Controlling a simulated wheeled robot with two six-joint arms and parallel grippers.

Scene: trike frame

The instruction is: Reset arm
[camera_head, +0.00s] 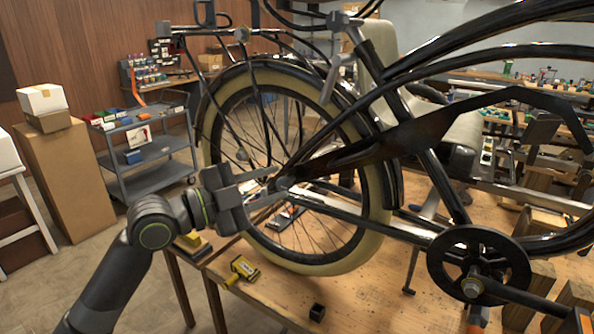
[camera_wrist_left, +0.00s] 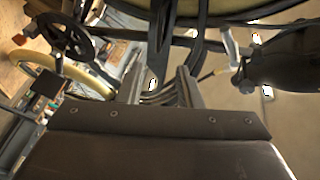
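My left arm comes in from the lower left in the head view. The left wrist view shows the two fingers (camera_wrist_left: 160,88) apart, with dark frame tubes beyond the gap and nothing clearly gripped. The black trike frame (camera_head: 445,115) stands over the wooden workbench, with a cream-tyred wheel (camera_head: 376,200) and a black chainring (camera_head: 478,266). My right gripper does not show.
The workbench (camera_head: 375,300) carries a yellow tool (camera_head: 243,270) and a small black block (camera_head: 317,312). A grey cart (camera_head: 152,180) and cardboard boxes (camera_head: 65,180) stand at the left. Bike tubes and wooden blocks crowd the right. Open floor lies left of the bench.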

